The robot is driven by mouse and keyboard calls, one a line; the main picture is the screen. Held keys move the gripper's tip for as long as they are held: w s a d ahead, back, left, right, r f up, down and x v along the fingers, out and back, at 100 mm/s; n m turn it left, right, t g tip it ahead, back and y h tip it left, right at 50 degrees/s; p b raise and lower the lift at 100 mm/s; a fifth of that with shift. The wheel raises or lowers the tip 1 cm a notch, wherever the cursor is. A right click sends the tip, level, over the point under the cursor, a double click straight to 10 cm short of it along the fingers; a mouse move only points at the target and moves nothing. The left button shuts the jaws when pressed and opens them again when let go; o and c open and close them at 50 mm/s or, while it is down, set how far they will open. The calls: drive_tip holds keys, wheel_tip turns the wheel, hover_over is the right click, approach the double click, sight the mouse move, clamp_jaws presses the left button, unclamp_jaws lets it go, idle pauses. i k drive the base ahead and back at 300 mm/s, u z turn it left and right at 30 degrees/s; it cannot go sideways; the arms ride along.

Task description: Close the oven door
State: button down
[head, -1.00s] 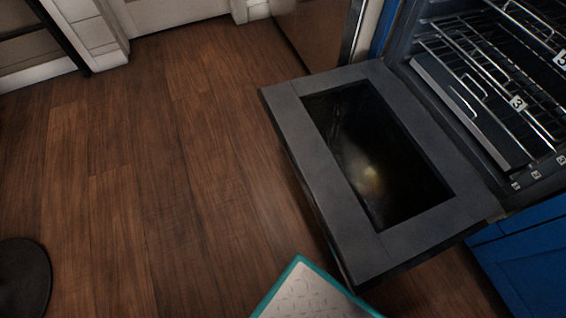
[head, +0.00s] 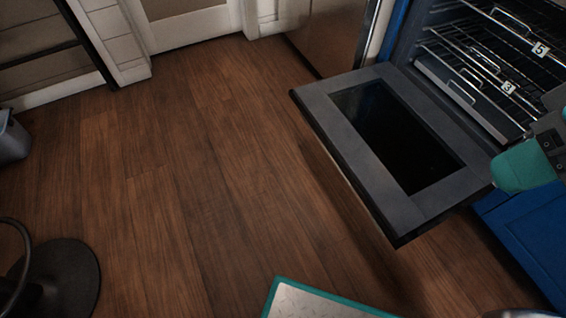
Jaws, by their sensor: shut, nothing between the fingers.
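The oven door (head: 330,125) is open. It hangs out from the front of the oven (head: 435,40), well clear of the floor, with its dark glass window facing up. It looks roughly level or tilted slightly up; the exact angle is hard to tell. A teal and grey part of my arm (head: 522,166) shows at the right edge, overlapping the door's near hinge-side corner in the picture. I cannot tell whether it touches the door. My gripper's fingers are not visible.
Wire racks (head: 475,60) sit inside the oven. A blue cabinet front (head: 530,230) lies below and right of it. Wooden floor (head: 190,200) is clear left of the door. A round dark base (head: 70,275) stands at lower left, with a grey bin (head: 12,140) beyond.

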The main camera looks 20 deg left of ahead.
sight(420, 146)
drive_tip(key=u, duration=1.65)
drive_tip(key=i, duration=3.9)
drive_tip(key=u, duration=5.6)
